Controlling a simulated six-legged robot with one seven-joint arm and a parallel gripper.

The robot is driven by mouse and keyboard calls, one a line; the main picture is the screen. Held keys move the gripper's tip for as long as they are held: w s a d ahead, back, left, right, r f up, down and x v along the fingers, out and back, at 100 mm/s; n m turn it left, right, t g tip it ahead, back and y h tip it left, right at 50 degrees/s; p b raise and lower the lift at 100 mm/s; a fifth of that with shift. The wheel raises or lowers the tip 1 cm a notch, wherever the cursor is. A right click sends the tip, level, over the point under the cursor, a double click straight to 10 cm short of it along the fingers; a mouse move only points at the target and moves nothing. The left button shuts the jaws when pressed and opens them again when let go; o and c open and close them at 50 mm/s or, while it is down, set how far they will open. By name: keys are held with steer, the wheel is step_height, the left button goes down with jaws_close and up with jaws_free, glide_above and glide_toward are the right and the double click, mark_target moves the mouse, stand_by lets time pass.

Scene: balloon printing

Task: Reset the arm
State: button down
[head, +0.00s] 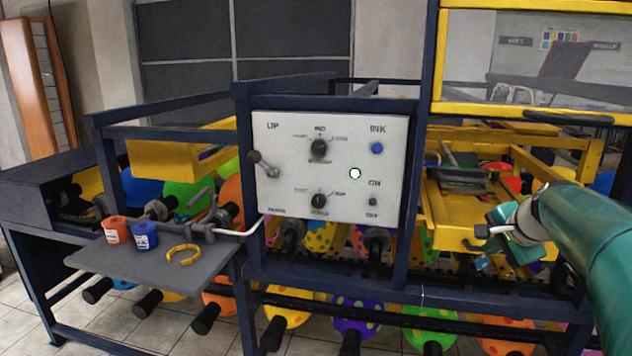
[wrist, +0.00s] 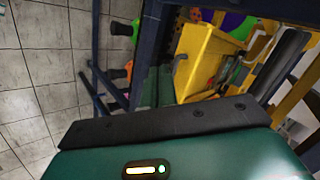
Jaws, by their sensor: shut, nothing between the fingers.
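My teal arm (head: 590,245) reaches in from the right edge of the head view. My gripper (head: 486,232) is at its end, in front of the yellow tray of the machine, and points left. It is shut and empty. In the wrist view a teal housing with a black edge and a small light fills the bottom. The fingertips cannot be made out there. The yellow tray (wrist: 205,60) shows beyond the housing in the wrist view.
A white control panel (head: 335,190) with knobs and a lever stands at the centre. A grey shelf (head: 140,275) at left holds an orange ink pot (head: 115,231), a blue ink pot (head: 145,236) and a yellow ring (head: 183,255). Dark frame posts (head: 413,150) stand left of my gripper.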

steer(key=s+a+f+n+g+y, duration=0.1)
steer(key=s+a+f+n+g, duration=0.15)
steer(key=s+a+n, duration=0.85)
steer(key=s+a+f+n, duration=0.2)
steer(key=s+a+f, duration=0.1)
steer(key=s+a, duration=0.3)
steer(key=s+a+f+n, duration=0.2)
steer(key=s+a+f, duration=0.2)
steer(key=s, duration=0.3)
steer(key=shift+s+a+h, duration=0.4)
steer(key=shift+a, duration=0.5)
